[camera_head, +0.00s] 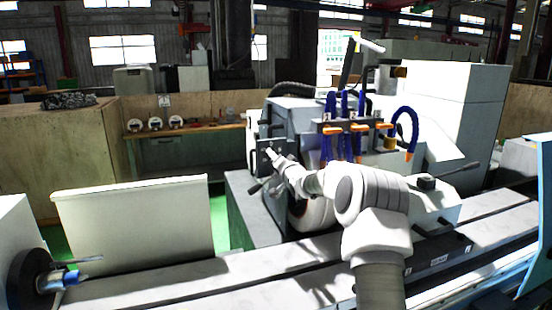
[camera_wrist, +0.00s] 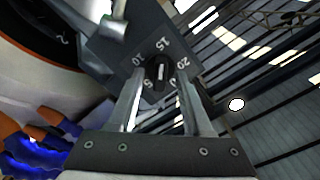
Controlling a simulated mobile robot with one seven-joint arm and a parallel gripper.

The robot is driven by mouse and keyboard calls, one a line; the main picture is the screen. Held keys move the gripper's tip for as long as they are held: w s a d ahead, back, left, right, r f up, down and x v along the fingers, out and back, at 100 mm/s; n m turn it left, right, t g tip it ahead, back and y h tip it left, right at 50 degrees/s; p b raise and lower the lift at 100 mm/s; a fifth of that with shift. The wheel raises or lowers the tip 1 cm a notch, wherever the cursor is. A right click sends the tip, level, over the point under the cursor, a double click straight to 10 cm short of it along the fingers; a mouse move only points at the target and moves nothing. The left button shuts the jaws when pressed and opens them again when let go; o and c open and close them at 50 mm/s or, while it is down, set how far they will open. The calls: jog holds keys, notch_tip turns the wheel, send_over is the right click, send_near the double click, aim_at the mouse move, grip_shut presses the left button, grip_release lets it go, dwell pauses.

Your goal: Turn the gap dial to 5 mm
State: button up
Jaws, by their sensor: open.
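The gap dial (camera_wrist: 159,74) is a small black knob on a dark grey plate (camera_wrist: 120,52) in the wrist view. White numbers 5, 10, 15 and 20 stand around it. A pale mark shows on the knob, but I cannot tell which value it points to. My gripper (camera_wrist: 160,80) is open, with one finger on each side of the knob; I cannot tell whether either finger touches it. In the head view my gripper (camera_head: 270,156) is at the dark plate (camera_head: 264,146) on the grinder's front, and the dial is too small to make out there.
A light metal lever (camera_wrist: 115,22) stands out from the plate close to the left finger. The white grinding wheel guard (camera_wrist: 40,85) and orange-tipped blue hoses (camera_wrist: 40,140) are at the left. The grinder's long table (camera_head: 190,275) runs below my arm.

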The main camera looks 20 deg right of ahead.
jog(key=shift+c, duration=0.2)
grip_shut()
jog(key=shift+f+n+b, duration=0.1)
jog(key=shift+n+b, duration=0.2)
jog(key=shift+b, duration=0.2)
